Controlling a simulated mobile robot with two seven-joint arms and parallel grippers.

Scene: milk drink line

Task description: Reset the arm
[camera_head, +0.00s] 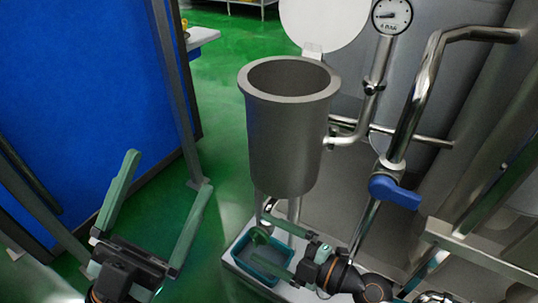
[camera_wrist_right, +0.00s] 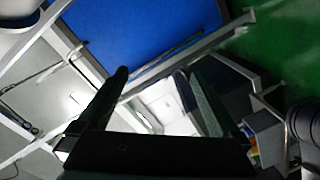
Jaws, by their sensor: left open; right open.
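My left gripper (camera_head: 168,174) is at the lower left of the head view. Its two green fingers are spread wide, with nothing between them. My right gripper (camera_head: 262,232) is low in the middle, below the steel vessel (camera_head: 288,135) and beside a small teal tub (camera_head: 266,270). Its fingers are apart, and a small green thing shows near them that I cannot identify. In the right wrist view, the two dark fingers of the right gripper (camera_wrist_right: 152,73) are apart with nothing held between them.
A valve with a blue handle (camera_head: 395,191) and steel pipes (camera_head: 412,95) stand right of the vessel. A round gauge (camera_head: 392,15) is above. A blue panel (camera_head: 85,90) fills the left. Green floor (camera_head: 225,120) is clear between panel and vessel.

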